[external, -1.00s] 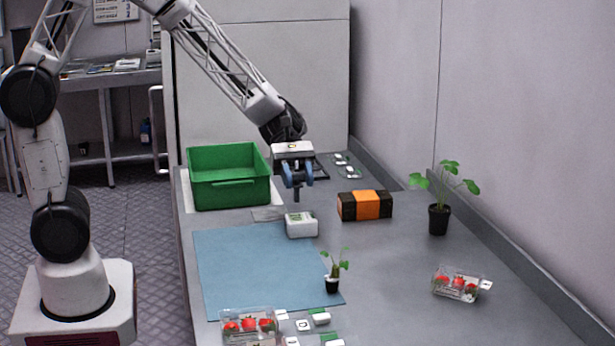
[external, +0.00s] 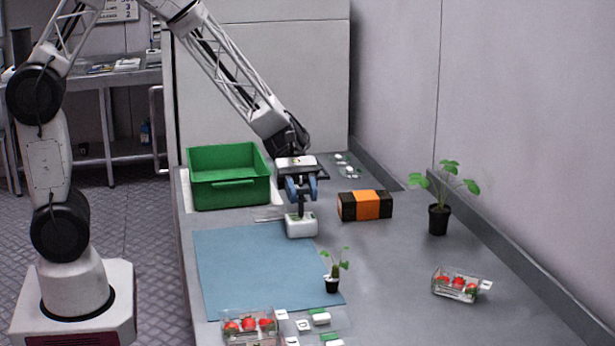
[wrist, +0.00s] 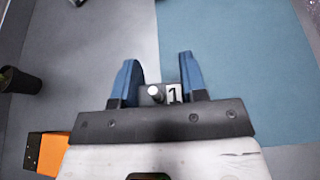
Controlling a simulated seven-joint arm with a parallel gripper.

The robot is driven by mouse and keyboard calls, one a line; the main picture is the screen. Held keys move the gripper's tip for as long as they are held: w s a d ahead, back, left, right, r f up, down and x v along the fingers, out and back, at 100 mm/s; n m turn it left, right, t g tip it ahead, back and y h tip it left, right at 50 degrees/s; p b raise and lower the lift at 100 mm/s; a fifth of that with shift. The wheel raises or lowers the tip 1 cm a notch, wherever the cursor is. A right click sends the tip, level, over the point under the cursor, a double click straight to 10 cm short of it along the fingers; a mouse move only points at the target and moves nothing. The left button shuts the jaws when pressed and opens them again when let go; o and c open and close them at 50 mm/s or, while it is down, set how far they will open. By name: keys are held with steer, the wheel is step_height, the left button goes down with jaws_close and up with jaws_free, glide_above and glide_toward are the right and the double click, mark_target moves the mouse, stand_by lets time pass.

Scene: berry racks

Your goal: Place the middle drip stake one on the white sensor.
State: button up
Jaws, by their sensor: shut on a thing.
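The white sensor (external: 301,228) is a small white box beside the upper right edge of the blue mat in the external view. My gripper (external: 301,206) is directly over it, with its blue fingers pointing down close to its top. In the wrist view my gripper (wrist: 158,60) is shut on the drip stake, a small grey piece with a round white knob (wrist: 154,93) and a white tag (wrist: 174,93) reading 1. The fingers hide most of the stake in the external view, so I cannot tell whether it touches the sensor. The sensor is hidden in the wrist view.
A green crate (external: 229,191) stands left of my gripper, and an orange-black box (external: 365,205) is to the right. The blue mat (external: 245,270) is mostly clear.

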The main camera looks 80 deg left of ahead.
steer(key=shift+f, duration=0.1)
steer(key=o, duration=0.9)
steer(key=v, duration=1.2)
stand_by(0.7)
